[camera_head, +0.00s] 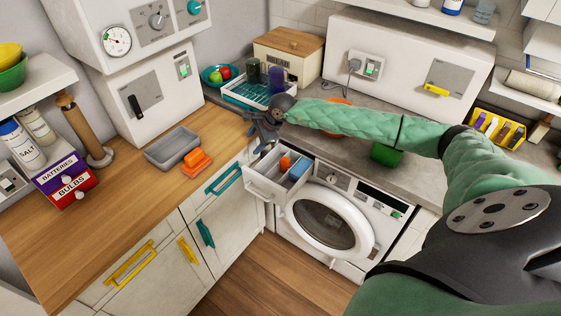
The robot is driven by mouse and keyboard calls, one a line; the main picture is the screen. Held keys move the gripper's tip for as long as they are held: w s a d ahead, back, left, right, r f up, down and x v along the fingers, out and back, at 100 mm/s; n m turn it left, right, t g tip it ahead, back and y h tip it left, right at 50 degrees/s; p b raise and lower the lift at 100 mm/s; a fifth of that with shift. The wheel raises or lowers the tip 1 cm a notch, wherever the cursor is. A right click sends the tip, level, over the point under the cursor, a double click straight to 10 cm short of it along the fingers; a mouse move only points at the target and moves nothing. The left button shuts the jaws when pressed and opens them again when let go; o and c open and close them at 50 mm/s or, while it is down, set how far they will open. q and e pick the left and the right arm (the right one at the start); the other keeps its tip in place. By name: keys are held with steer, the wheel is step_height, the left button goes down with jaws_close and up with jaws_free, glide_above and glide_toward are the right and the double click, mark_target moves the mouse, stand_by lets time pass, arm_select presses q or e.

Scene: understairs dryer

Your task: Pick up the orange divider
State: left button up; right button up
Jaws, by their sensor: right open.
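A small orange piece (285,163) stands in the pulled-out white drawer (262,186) at the upper left of the washing machine, beside a blue piece (299,168). It looks like the orange divider. My right gripper (262,150), dark grey, is open just above and behind the left part of this drawer, apart from the orange piece. Its fingers are small in view and point down. Another orange object (197,162) lies on the wooden counter beside a grey tray (172,147). My left gripper is not in view.
The washing machine door (332,220) has a round white rim. A teal dish rack (258,92) stands behind my gripper. A green box (386,154) is on the grey counter under my right arm. The front wooden counter (120,205) is clear.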

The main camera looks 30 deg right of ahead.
mark_target(285, 159)
steer(key=s+d+n+g+h, duration=0.1)
steer(key=d+h, duration=0.1)
steer(key=d, duration=0.1)
steer(key=s+d+f+n+g+h, duration=0.1)
steer(key=s+d+n+h, duration=0.1)
steer(key=d, duration=0.1)
steer(key=s+d+f+n+g+h, duration=0.1)
steer(key=s+d, duration=0.1)
steer(key=d, duration=0.1)
steer(key=shift+s+d+f+n+g+h, duration=0.1)
steer(key=shift+s+f+n+g+h, duration=0.1)
steer(key=shift+n+g+h, duration=0.15)
steer(key=shift+s+d+g, duration=0.15)
steer(key=shift+g, duration=0.1)
steer(key=shift+f+n, duration=0.3)
steer(key=shift+n, duration=0.15)
steer(key=shift+w+d+f+p, duration=0.1)
steer(key=shift+w+f+p, duration=0.1)
steer(key=shift+f+p, duration=0.65)
steer(key=f+p, duration=0.2)
steer(key=f, duration=0.1)
steer(key=f+p, duration=0.1)
steer(key=shift+w+f, duration=0.35)
steer(key=shift+f, duration=0.5)
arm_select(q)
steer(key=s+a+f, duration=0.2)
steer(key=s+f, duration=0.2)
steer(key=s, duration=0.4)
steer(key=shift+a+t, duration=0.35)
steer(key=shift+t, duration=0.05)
